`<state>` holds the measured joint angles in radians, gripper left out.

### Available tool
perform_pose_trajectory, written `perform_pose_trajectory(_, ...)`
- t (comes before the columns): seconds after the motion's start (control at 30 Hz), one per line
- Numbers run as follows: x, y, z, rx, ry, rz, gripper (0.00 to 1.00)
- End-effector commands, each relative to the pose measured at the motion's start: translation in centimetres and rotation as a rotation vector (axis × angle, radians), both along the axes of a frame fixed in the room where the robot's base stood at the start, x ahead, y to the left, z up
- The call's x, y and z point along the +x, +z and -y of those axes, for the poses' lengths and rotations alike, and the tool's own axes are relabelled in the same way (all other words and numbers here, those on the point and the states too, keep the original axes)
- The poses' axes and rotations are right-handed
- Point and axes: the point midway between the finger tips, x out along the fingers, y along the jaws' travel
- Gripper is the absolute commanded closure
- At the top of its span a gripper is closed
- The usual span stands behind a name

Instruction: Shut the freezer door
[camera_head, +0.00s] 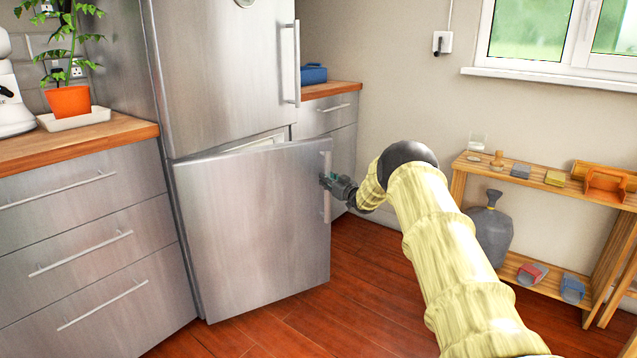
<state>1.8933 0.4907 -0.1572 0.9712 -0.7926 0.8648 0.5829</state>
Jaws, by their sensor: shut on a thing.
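The freezer door (250,230) is the lower steel door of the fridge-freezer. It stands ajar, its right edge swung out toward me, with a pale strip of the freezer interior (262,141) showing above it. Its vertical bar handle (327,205) is near the right edge. My gripper (327,181) is at the upper part of this handle, shut on it. The fingertips are small in the picture and partly merge with the handle. The upper fridge door (226,70) is shut.
Steel drawers with a wooden counter (80,142) stand left, bearing a potted plant (68,100). Another drawer unit (326,118) stands behind the open door. Red-brown floor (290,325) is clear before the door.

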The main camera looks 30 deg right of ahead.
Motion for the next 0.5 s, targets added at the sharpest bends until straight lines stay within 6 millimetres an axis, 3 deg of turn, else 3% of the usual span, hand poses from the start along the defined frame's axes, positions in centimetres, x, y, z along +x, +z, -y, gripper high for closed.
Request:
perform_pose_trajectory(0.2, -0.1, -0.1, 1.8, 0.001, -0.016, -0.001, 1.0)
perform_pose_trajectory(0.5, -0.1, -0.2, 2.3, 0.001, -0.021, -0.003, 1.0)
